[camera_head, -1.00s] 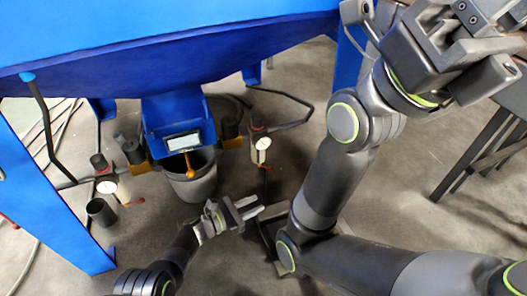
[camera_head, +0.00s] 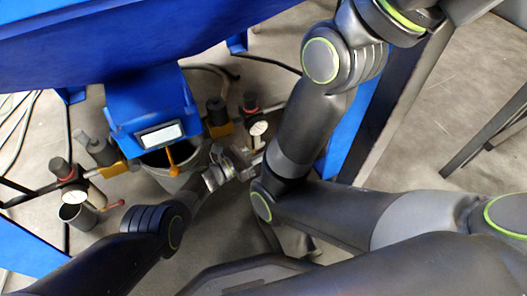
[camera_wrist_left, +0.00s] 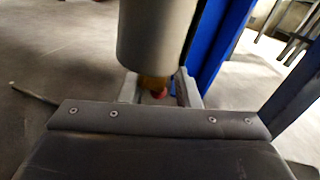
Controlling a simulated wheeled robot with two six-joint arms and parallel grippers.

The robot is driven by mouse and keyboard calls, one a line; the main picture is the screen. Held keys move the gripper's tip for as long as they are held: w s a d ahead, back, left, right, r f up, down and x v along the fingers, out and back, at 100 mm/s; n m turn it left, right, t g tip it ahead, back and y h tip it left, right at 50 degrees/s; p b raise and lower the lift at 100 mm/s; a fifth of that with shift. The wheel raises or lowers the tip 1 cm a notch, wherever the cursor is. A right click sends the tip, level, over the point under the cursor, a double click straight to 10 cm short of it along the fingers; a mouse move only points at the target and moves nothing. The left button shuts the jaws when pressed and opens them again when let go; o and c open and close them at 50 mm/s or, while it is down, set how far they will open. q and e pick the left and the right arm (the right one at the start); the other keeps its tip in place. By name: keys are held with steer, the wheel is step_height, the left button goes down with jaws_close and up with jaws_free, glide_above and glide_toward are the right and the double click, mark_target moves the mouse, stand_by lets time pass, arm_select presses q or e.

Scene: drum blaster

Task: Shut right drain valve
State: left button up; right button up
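The right drain assembly, with its white dial gauge (camera_head: 258,128), stands right of the blue central housing in the head view. Its valve handle is hidden there behind my left gripper (camera_head: 248,166), which is just below the gauge. In the left wrist view, a grey cylinder (camera_wrist_left: 155,35) hangs over my left gripper (camera_wrist_left: 158,90). A small red part (camera_wrist_left: 158,94), seemingly the valve handle, shows below a brass fitting (camera_wrist_left: 153,82) between the two fingers. The fingers are apart; I cannot tell whether either touches it. My right arm rises at the upper right, its gripper outside the picture.
The left drain assembly has a gauge (camera_head: 69,197) and a red handle (camera_head: 115,205). A grey bucket (camera_head: 180,172) stands under the blue housing (camera_head: 150,105). A blue leg (camera_head: 355,130) is close behind my right arm. Bare floor (camera_head: 440,110) lies at the right.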

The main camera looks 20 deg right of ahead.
arm_select(q)
steer(key=shift+w+d, duration=0.2)
steer(key=shift+d, duration=0.4)
jaws_close()
steer(key=shift+f+h+b, duration=0.15)
steer(key=shift+h+b, duration=0.15)
steer(key=shift+b, duration=0.9)
steer(key=shift+r+t+h+b, duration=0.3)
steer(key=shift+h, duration=0.1)
jaws_free()
